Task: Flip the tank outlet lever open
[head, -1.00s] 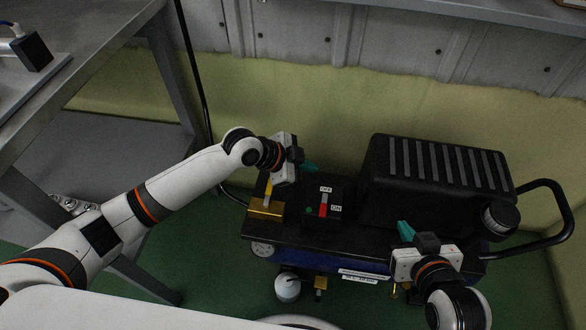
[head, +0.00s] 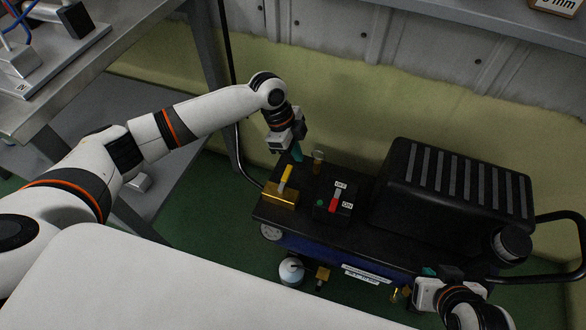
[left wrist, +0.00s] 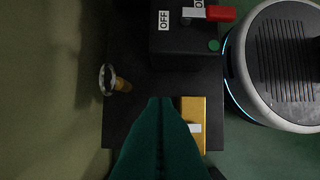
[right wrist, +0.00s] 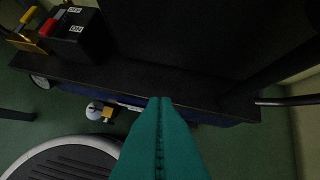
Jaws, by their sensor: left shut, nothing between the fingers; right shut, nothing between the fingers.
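A yellow lever (head: 286,174) stands up, slightly tilted, from a brass block (head: 281,195) at the left end of the black cart; I take it as the outlet lever, though no label shows. The block also shows in the left wrist view (left wrist: 203,111), and the lever in the right wrist view (right wrist: 28,15). My left gripper (head: 297,153) is shut and empty, pointing down just behind and above the lever, seemingly apart from it. Its teal fingers partly cover the block's surroundings in the left wrist view. My right gripper (head: 430,272) is shut and empty at the cart's front right.
A black switch box (head: 332,205) with a red switch and OFF/ON labels stands right of the block. A round gauge (head: 319,156) stands behind. A large ribbed black housing (head: 450,195) fills the cart's right. A metal table (head: 150,60) is at the left.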

